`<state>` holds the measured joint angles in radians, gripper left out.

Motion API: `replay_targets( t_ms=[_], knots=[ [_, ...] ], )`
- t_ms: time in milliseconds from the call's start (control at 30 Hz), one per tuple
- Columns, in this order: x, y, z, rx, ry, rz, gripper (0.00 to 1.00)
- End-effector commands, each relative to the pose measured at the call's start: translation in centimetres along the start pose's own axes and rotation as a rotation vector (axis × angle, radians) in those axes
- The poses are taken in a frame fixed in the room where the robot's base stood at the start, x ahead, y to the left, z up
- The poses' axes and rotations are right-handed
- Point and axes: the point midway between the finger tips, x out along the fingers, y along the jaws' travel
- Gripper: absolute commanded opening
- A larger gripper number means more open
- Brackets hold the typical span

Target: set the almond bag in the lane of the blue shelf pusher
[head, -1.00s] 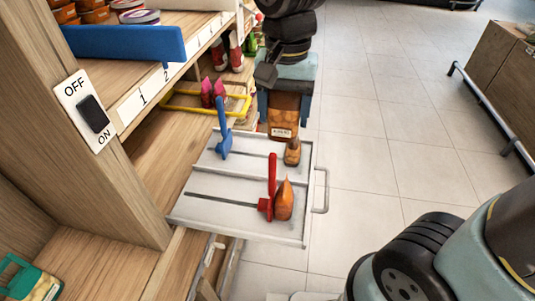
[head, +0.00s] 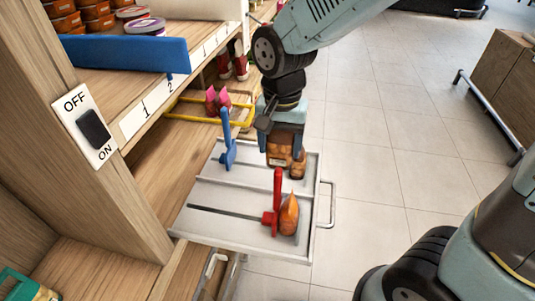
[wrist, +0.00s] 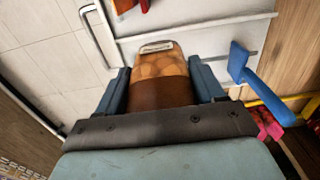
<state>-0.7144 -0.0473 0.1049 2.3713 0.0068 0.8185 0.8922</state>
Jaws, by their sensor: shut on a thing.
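My gripper (head: 284,132) is shut on a brown almond bag (head: 279,156), with its fingers on both sides of the bag (wrist: 160,66) in the wrist view. The bag is at the far edge of a pale pull-out tray (head: 225,227). Whether it touches the tray cannot be told. The blue shelf pusher (head: 227,150) stands upright in the tray's far lane, left of the bag; the wrist view shows it (wrist: 240,62) right of the bag. A smaller brown package (head: 299,164) stands close beside the held bag, partly hidden by it.
A red pusher (head: 276,200) stands in the nearer lane with an orange-brown bag (head: 289,215) against it. The tray's handle (head: 331,205) faces the open floor. A yellow-framed tray (head: 185,117) with pink items lies beyond. A wooden shelf post (head: 105,185) stands at left.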

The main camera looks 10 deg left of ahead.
Motion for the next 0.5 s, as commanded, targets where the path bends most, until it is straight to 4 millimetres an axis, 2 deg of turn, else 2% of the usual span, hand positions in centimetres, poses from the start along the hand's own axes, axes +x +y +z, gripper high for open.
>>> replay_targets(
  t_ms=[333, 500],
  knots=[
    [2.6, -3.1, -4.5, -0.001, -0.002, 0.002, 0.37],
    [5.0, -4.1, -6.0, 0.000, -0.001, 0.002, 0.37]
  ],
)
